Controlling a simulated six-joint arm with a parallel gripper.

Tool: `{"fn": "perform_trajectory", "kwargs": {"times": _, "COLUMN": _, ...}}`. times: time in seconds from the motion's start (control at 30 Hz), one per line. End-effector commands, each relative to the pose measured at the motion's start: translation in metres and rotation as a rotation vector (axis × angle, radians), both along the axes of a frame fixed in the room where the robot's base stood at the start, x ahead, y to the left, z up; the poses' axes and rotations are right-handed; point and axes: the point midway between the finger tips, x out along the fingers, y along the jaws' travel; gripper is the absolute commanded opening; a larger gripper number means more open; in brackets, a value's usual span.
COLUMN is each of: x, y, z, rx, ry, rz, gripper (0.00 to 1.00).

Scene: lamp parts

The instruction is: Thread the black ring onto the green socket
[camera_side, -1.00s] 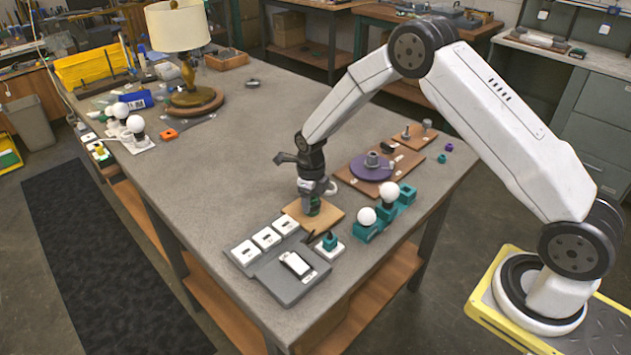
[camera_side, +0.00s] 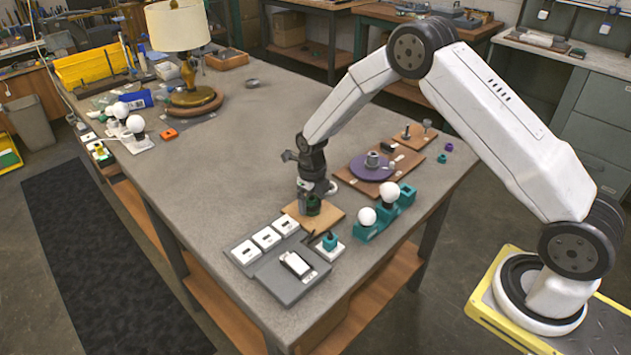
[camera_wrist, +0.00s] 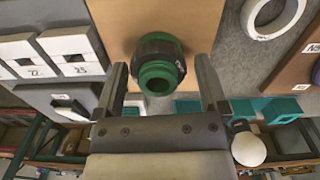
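The green socket (camera_wrist: 157,84) stands on a small wooden board (camera_wrist: 200,15) and points toward the wrist camera. The black ring (camera_wrist: 145,47) sits around the socket, below its green rim, with more green visible behind it. My gripper (camera_wrist: 164,88) is open, with one finger on each side of the socket and gaps between them. In the side view my gripper (camera_side: 308,206) is low over the wooden board (camera_side: 328,217), and the socket (camera_side: 314,204) shows partly behind a finger. How far down the ring is seated cannot be told.
A grey tray with white blocks (camera_side: 267,238) lies in front, beside a teal part (camera_side: 330,241) on a white base. Teal holders (camera_side: 372,228) with white bulbs stand to the right. A brown board with a purple disc (camera_side: 371,168) lies behind. The table's left middle is clear.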

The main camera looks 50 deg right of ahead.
Motion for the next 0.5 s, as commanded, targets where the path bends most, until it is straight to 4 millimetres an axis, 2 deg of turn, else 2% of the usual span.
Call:
{"fn": "perform_trajectory", "kwargs": {"times": 0.27, "x": 0.0010, "y": 0.0006, "z": 0.0012, "rx": 0.000, "ry": -0.002, "rz": 0.064, "gripper": 0.93}}
{"fn": "perform_trajectory", "kwargs": {"times": 0.5, "x": 0.0014, "y": 0.0006, "z": 0.0014, "rx": 0.000, "ry": -0.002, "rz": 0.247, "gripper": 0.93}}
